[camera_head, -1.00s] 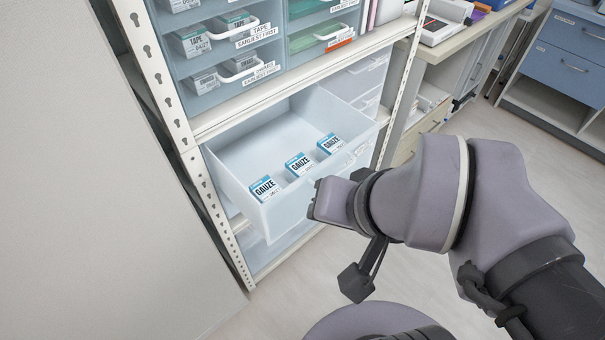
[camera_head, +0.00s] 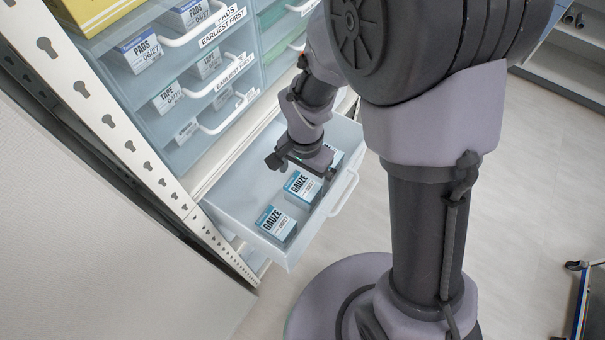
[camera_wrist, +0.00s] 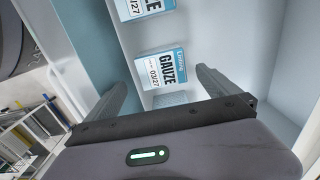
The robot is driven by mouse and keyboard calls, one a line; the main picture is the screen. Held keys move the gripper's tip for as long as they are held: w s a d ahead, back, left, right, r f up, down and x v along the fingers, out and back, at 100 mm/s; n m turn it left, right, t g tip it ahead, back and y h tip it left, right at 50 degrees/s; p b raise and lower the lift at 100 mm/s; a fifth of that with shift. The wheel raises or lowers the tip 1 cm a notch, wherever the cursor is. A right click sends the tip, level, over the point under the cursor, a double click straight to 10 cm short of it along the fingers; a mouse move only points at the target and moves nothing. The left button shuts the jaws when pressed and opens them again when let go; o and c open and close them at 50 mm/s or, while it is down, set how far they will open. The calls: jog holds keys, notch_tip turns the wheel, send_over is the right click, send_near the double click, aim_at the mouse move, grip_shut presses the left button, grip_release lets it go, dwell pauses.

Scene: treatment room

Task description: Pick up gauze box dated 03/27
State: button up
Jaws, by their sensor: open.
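Three white-and-blue gauze boxes stand in a row in the open drawer: a left one (camera_head: 275,223), a middle one (camera_head: 302,187) and a right one (camera_head: 335,154) partly behind my gripper. In the wrist view the gauze box dated 03/27 (camera_wrist: 163,68) faces the camera. My gripper (camera_wrist: 162,78) is open, with one finger on each side of that box in the picture; I cannot tell the gap in depth. Another gauze box (camera_wrist: 142,9) is cut off at the top edge. In the head view my gripper (camera_head: 303,162) is over the drawer, near the middle and right boxes.
The pulled-out translucent drawer (camera_head: 240,224) has walls around the boxes. Above it are bins with tape (camera_head: 168,97) and pads (camera_head: 142,52) on a white shelf frame (camera_head: 126,137). Open floor (camera_head: 520,200) lies to the right.

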aim_at(303, 192)
jog(key=f+b, duration=0.1)
jog(key=f, duration=0.1)
jog(key=f+b, duration=0.1)
jog(key=f, duration=0.2)
jog(key=f+b, duration=0.1)
jog(key=f, duration=0.2)
jog(key=shift+a+f, duration=0.25)
jog(key=shift+r, duration=0.15)
jog(key=shift+c, duration=0.9)
jog(key=c, duration=1.3)
